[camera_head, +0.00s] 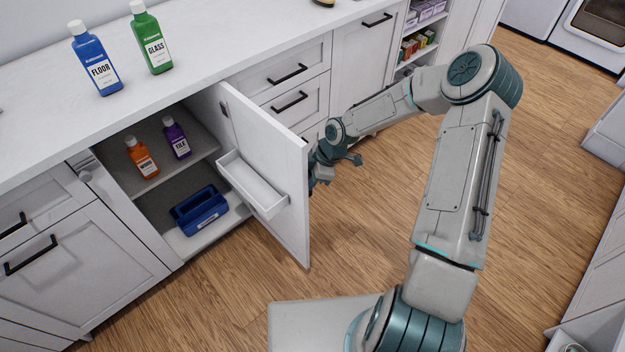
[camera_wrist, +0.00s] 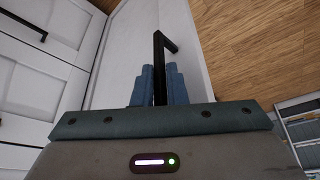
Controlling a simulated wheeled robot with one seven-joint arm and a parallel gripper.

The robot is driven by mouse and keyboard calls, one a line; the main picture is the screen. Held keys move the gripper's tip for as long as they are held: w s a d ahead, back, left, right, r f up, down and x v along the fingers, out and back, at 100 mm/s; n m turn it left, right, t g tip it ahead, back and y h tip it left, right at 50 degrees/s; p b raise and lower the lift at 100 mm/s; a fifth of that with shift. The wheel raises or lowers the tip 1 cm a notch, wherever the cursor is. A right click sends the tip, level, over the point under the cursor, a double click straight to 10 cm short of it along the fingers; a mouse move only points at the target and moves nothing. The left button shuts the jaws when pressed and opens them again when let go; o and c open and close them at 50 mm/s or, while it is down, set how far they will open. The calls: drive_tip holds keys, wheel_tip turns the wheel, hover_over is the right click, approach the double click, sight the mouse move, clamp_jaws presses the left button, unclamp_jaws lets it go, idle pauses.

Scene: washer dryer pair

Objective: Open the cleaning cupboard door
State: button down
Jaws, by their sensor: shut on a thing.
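The cleaning cupboard door (camera_head: 282,165) stands swung wide open, with a white bin (camera_head: 252,184) fixed to its inner side. The cupboard (camera_head: 205,222) shows an orange bottle (camera_head: 141,157) and a purple bottle (camera_head: 177,139) on its upper shelf and a blue caddy (camera_head: 200,211) below. My gripper (camera_head: 325,165) is at the outer face of the door, partly hidden behind its edge. In the wrist view, my gripper's blue fingers (camera_wrist: 155,88) are shut on the black door handle (camera_wrist: 160,60), whose bent end sticks out beyond them.
A blue floor bottle (camera_head: 95,60) and a green glass bottle (camera_head: 151,40) stand on the white countertop (camera_head: 215,50). Closed drawers (camera_head: 290,85) lie behind the door. The wooden floor (camera_head: 370,225) in front is clear.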

drive_tip(key=shift+w+d, duration=0.2)
drive_tip(key=shift+w, duration=0.25)
drive_tip(key=c, duration=1.5)
unclamp_jaws()
drive_tip(key=shift+a, duration=0.1)
drive_tip(key=p+v, duration=0.1)
drive_tip(key=v, duration=1.3)
drive_tip(key=shift+f, duration=0.1)
